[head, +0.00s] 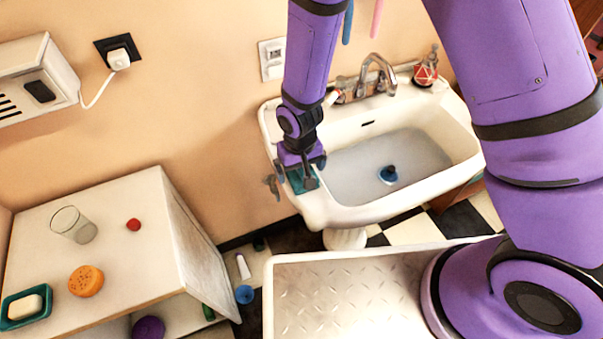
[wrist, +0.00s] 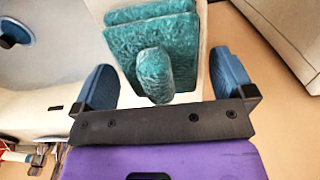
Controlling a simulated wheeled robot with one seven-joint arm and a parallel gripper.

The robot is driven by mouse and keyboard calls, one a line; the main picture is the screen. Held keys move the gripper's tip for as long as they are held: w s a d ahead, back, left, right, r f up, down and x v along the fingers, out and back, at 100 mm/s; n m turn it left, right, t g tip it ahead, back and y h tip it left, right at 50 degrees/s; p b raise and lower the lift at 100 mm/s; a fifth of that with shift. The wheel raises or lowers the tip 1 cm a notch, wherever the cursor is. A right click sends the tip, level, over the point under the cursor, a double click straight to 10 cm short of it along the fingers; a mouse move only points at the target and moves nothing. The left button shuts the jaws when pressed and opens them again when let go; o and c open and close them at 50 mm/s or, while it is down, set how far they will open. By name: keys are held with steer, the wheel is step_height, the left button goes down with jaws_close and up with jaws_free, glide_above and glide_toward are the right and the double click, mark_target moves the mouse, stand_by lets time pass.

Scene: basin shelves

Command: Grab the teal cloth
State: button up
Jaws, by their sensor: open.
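The teal cloth (wrist: 150,45) lies folded on the left rim of the white basin, with a rounded fold sticking up toward my gripper in the wrist view. In the head view only a part of the cloth (head: 295,181) shows beside my gripper (head: 303,178), which hides the rest. My gripper (wrist: 168,88) is open, with one blue finger on each side of the raised fold. The fold lies between the fingers with a gap on both sides. I cannot tell the exact height of the fingers over the cloth.
The basin (head: 468,150) holds a small blue object (head: 388,175). A tap (head: 377,70) and a red-labelled bottle (head: 426,70) stand at its back. A cabinet (head: 120,200) at left bears a glass (head: 73,225), an orange sponge (head: 86,281) and a soap dish (head: 25,306).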

steer(key=c, duration=1)
steer(key=shift+o, duration=0.2)
steer(key=shift+r, duration=0.1)
